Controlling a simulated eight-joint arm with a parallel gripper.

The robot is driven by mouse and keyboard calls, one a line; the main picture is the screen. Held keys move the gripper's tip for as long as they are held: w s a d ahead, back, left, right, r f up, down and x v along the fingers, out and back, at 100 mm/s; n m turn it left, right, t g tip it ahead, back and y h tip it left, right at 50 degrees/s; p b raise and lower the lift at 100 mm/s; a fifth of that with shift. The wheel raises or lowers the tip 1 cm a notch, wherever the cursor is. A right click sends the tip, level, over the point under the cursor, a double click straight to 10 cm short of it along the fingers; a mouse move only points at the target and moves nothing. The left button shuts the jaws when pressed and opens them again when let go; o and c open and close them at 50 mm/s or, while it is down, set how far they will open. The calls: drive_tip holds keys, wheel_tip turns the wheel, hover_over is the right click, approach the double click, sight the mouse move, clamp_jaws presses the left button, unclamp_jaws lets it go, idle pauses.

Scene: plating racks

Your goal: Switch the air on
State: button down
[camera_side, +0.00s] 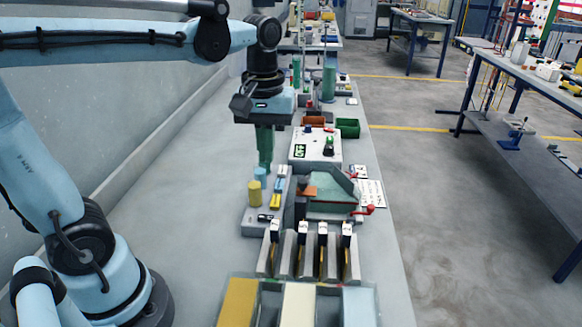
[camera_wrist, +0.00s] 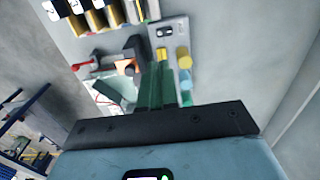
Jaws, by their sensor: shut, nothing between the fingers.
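A white control box (camera_side: 308,165) stands on the bench, with a small display (camera_side: 300,151) reading OFF in green. A dark knob or button with green on it (camera_side: 329,146) and a small red part (camera_side: 329,130) are on its top. I cannot tell for sure which control is the air's. The box is not visible there.
A grey block (camera_side: 254,220) carries yellow and blue cylinders. A green-topped fixture (camera_side: 330,187) with a red-knobbed lever (camera_side: 363,210) sits right of it. Numbered slots (camera_side: 308,252) stand in front. Red and green bins (camera_side: 347,128) lie behind the box. The bench left of the gripper is clear.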

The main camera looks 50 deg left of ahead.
sight(270, 217)
drive_tip(key=shift+f, duration=0.1)
wheel_tip(270, 217, down, 14)
drive_tip(key=shift+r, duration=0.1)
idle(0.9)
drive_tip(key=shift+d+f, duration=0.1)
drive_tip(key=shift+f, duration=0.15)
idle(0.5)
drive_tip(key=shift+s+a+r, duration=0.2)
drive_tip(key=shift+s+a, duration=0.35)
drive_tip(key=shift+a, duration=0.05)
drive_tip(key=shift+r, duration=0.15)
wheel_tip(270, 217, up, 14)
idle(0.7)
